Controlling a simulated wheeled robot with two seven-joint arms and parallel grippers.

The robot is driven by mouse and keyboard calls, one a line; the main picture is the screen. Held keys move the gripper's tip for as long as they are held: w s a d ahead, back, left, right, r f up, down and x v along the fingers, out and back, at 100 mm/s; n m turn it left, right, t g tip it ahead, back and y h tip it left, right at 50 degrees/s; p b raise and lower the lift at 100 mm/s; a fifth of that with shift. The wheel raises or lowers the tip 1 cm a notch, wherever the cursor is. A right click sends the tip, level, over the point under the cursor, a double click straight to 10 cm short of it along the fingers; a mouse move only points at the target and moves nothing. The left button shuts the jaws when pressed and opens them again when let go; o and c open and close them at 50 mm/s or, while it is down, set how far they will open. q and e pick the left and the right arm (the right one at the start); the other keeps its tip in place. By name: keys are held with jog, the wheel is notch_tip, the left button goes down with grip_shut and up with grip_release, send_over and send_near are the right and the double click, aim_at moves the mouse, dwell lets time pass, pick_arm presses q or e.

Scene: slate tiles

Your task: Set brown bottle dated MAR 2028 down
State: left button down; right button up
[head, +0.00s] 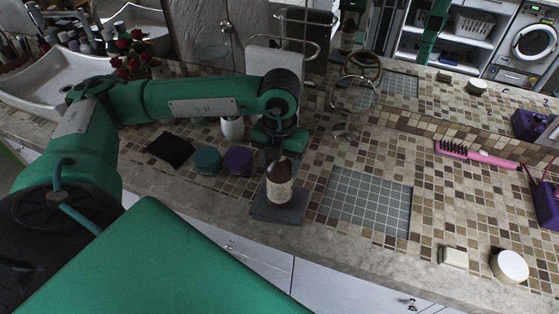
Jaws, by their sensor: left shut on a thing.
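A brown bottle (279,186) with a pale label stands upright over a dark slate tile (277,212) near the counter's front edge. The date on the label is too small to read. My left gripper (274,157) comes from above and is shut on the bottle's upper part. The bottle's base is low at the tile; I cannot tell whether it touches. My right gripper is not in view.
A teal jar (207,161) and a purple jar (238,160) stand left of the bottle, with a black square (170,149) beyond. A gridded grey mat (368,201) lies to the right. A round mirror (357,82), pink brush (474,154) and white jar (509,267) are further off.

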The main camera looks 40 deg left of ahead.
pick_arm(q)
jog(key=shift+f, duration=0.2)
jog(key=shift+f, duration=0.2)
jog(key=shift+c, duration=2.3)
grip_release()
jog(key=shift+r, duration=0.15)
